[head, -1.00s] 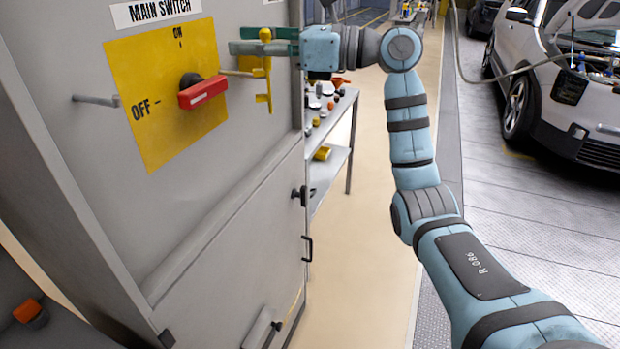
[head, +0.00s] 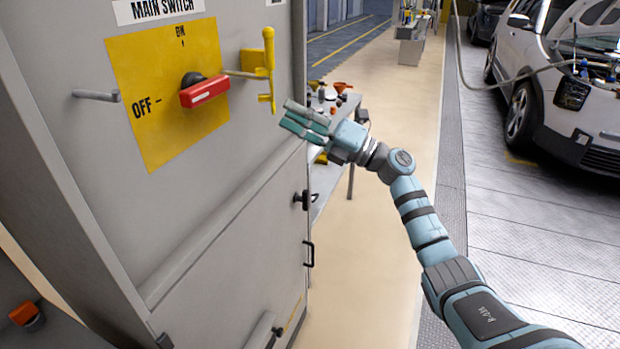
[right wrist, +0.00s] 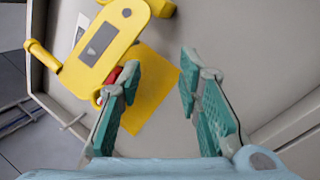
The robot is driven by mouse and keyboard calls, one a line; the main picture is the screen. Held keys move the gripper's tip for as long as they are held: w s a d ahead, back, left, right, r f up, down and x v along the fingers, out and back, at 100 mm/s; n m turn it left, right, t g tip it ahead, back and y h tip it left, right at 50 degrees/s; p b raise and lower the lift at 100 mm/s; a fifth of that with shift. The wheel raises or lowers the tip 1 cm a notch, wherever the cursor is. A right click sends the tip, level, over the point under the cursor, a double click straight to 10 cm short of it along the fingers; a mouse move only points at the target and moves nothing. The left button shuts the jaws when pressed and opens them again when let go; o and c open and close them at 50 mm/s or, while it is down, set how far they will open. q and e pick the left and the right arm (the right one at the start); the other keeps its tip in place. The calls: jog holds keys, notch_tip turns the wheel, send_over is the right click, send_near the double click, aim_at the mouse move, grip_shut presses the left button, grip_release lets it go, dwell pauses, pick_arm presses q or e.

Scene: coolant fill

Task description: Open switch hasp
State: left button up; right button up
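The yellow hasp (head: 267,65) sits at the end of a thin rod that sticks out from the grey cabinet, right of the red switch handle (head: 203,92). In the right wrist view the hasp (right wrist: 105,45) shows large at upper left, with a grey label on its face. I cannot tell whether its jaw is open. My right gripper (head: 308,118) is below and to the right of the hasp, apart from it. In the right wrist view its green fingers (right wrist: 160,85) are spread with nothing between them. My left gripper is not in view.
The yellow switch plate (head: 140,60) is on the cabinet, with a grey peg (head: 96,95) at its left. A shelf table (head: 338,135) with small items stands behind my right gripper. A white car (head: 560,90) is at right. The floor between is clear.

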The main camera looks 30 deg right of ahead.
jog(key=w+d+f+m+t+h, duration=0.1)
jog(key=f+m+h, duration=0.3)
jog(key=f, duration=0.5)
jog(key=w+d+f+m+t+h, duration=0.1)
jog(key=d+f+m+t+h, duration=0.1)
jog(key=f+m, duration=0.7)
jog(key=shift+d+t+h, duration=0.4)
jog(key=shift+d+h, duration=0.2)
jog(key=shift+h, duration=0.5)
jog(key=shift+w, duration=0.1)
